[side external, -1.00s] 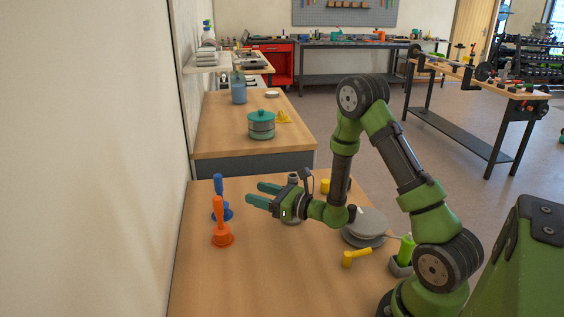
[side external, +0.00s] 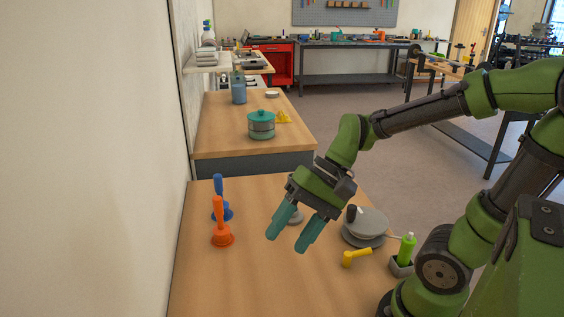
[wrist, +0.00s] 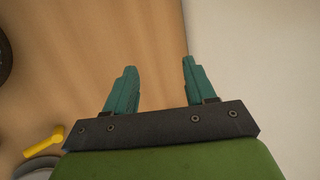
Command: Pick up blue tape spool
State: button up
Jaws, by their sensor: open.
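I cannot make out a blue tape spool in either view. A blue plunger-shaped tool (side external: 219,190) stands upright at the left of the near wooden table (side external: 205,285). My gripper (side external: 290,238) is open, its teal fingers apart and angled down over the table, right of the orange plunger-shaped tool (side external: 221,228). In the wrist view, my gripper (wrist: 158,76) has nothing between its fingers, with bare wood beyond them. A small grey round object (side external: 296,217) is partly hidden behind the fingers.
Right of my gripper are a grey round stacked item (side external: 366,224), a yellow hammer-like tool (side external: 357,256) and a green bottle (side external: 406,250) in a grey holder. A wall is at left. The front left tabletop is clear. A teal-lidded pot (side external: 261,126) stands farther back.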

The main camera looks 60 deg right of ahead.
jog(key=d+r+n+t+h, duration=0.4)
jog(key=d+r+h, duration=0.1)
jog(key=d, duration=0.1)
jog(key=shift+s, duration=0.3)
